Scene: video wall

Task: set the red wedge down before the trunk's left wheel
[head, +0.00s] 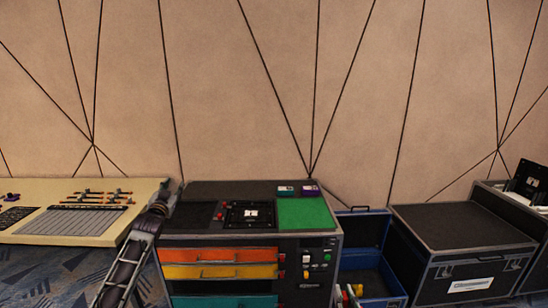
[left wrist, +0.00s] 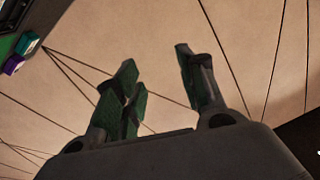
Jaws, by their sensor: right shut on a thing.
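I see no red wedge in either view. A black trunk-like case (head: 466,228) with metal edges and a white label stands at the right in the head view; its lower part is cut off and no wheel shows. I cannot tell if it is the task's trunk. My left gripper (head: 168,193) is at the end of the arm beside the left edge of the drawer cabinet, small and unclear there. In the left wrist view my left gripper (left wrist: 160,85) has its dark green-padded fingers apart, with nothing between them. My right gripper is not in view.
The drawer cabinet (head: 221,270), with orange, yellow and teal drawers, bears a green mat (head: 303,214). An open blue case (head: 372,285) stands beside it with small things inside. A mixing desk (head: 70,222) is at the left. A panelled wall (head: 220,90) closes the back.

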